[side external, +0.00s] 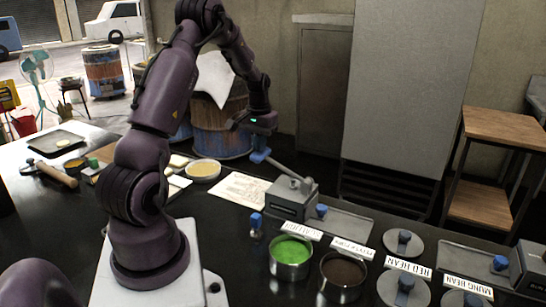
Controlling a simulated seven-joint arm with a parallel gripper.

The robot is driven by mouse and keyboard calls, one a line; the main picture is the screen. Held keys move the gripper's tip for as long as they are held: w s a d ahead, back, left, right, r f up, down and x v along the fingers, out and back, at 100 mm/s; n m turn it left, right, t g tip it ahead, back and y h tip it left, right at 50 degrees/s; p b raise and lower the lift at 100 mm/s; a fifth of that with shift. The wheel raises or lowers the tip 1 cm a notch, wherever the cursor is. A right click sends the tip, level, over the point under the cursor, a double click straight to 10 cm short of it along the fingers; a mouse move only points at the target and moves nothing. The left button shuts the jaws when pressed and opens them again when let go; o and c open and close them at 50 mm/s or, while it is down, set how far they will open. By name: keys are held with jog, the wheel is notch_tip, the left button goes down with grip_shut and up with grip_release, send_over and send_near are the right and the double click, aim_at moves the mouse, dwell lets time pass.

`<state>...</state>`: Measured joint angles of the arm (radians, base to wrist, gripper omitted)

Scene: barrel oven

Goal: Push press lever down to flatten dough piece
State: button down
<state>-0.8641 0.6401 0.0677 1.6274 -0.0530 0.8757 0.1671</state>
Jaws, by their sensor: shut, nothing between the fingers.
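The dough press (291,198) is a grey metal block on the dark counter, right of my arm. Its lever (285,168) slants up and left from the block to a blue handle (261,156). My gripper (257,146) is shut and empty, just above the blue handle. I cannot tell whether the fingertips touch the handle. The lever is raised at a slant. No dough piece can be made out in the press; the inside of the block is hidden.
A printed sheet (238,189) lies left of the press, and a metal tray (342,224) lies to its right. A pot of green filling (291,250) and a pot of dark filling (343,271) stand in front. A wooden barrel (221,120) stands behind the counter.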

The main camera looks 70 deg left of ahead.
aim_at(257, 155)
jog(key=shift+s+a+f, duration=0.15)
jog(key=shift+a+f, duration=0.05)
jog(key=shift+f, duration=0.85)
jog(key=shift+s+a+f, duration=0.15)
jog(key=shift+f, duration=0.9)
dwell(2.1)
jog(key=shift+d+f, duration=0.1)
jog(key=shift+f, duration=1.8)
dwell(1.3)
jog(key=shift+r, duration=0.15)
